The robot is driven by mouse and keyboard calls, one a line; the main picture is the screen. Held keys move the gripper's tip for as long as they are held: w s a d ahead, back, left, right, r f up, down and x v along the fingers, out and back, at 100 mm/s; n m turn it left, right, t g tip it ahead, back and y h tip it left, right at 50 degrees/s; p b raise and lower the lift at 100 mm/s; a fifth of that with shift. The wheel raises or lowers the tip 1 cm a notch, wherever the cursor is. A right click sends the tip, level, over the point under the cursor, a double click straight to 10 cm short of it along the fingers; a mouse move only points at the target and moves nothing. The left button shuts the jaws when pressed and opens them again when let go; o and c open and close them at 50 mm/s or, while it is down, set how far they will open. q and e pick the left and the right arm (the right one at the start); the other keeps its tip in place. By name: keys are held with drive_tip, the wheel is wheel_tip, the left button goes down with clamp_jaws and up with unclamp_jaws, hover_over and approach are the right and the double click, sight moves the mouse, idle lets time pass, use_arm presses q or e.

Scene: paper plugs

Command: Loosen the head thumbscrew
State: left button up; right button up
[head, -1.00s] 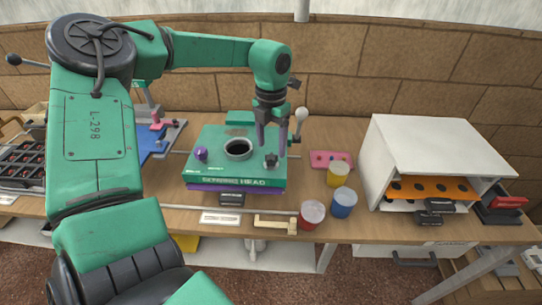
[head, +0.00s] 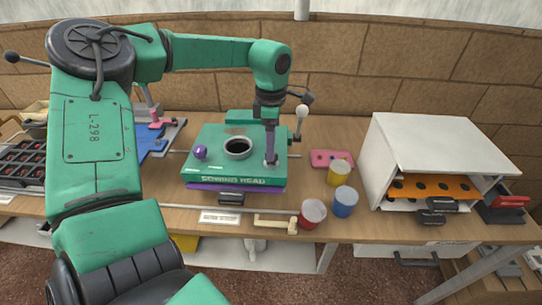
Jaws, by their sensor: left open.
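The green sowing head (head: 215,168) is a block lying on a purple layer on the bench, with a round black opening (head: 238,147) in its top. A purple knob (head: 200,152) stands at its left. My left gripper (head: 270,155) points straight down over the right front part of the head, its fingers seen nearly edge-on, one behind the other. It is open. A small thumbscrew (head: 271,163) sits at the fingertips and is mostly hidden by them; I cannot tell whether they touch it. My right gripper is out of view.
Red (head: 312,213), blue (head: 344,201) and yellow (head: 338,173) cups stand right of the head, near a pink plate (head: 325,158). A ball-topped lever (head: 301,118) rises just behind my gripper. A white cabinet (head: 440,150) stands at the right.

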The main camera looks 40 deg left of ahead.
use_arm(q)
drive_tip(key=shift+f+b, duration=1.25)
drive_tip(key=shift+f, duration=0.45)
drive_tip(key=shift+r, duration=0.1)
clamp_jaws()
